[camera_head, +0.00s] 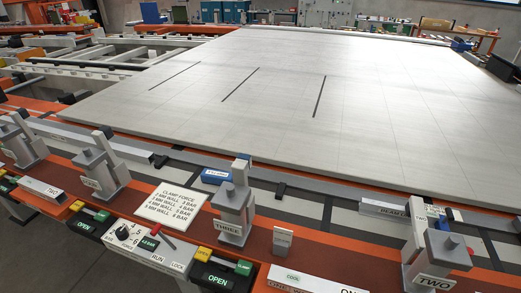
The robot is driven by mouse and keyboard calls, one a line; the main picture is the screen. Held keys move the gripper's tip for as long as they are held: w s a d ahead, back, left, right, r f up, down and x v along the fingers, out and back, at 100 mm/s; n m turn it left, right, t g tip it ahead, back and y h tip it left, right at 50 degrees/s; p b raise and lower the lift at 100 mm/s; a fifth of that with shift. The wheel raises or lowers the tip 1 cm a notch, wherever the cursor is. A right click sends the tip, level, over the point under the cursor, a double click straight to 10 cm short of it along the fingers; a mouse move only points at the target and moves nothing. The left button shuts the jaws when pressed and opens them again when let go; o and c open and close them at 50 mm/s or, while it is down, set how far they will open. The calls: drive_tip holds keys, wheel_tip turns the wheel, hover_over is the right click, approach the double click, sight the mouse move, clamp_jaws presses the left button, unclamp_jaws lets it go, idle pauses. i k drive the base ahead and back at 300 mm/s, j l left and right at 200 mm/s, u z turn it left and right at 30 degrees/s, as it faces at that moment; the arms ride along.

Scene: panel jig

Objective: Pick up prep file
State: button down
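I cannot pick out the prep file for certain in the head view. A small blue block (215,176) with a pale, unreadable label lies on the jig rail, just left of the clamp marked THREE (233,213). A pale bar marked PLACE or similar (385,208) lies on the rail at the right. My gripper is not in view.
A large grey panel (290,105) with three dark slots fills the middle. Upright clamps, including TWO (432,262), line the orange front rail. A clamp force card (172,204), a control box (140,243) and OPEN buttons (220,274) are in front.

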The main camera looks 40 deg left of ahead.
sight(212, 177)
drive_tip(key=u, duration=1.7)
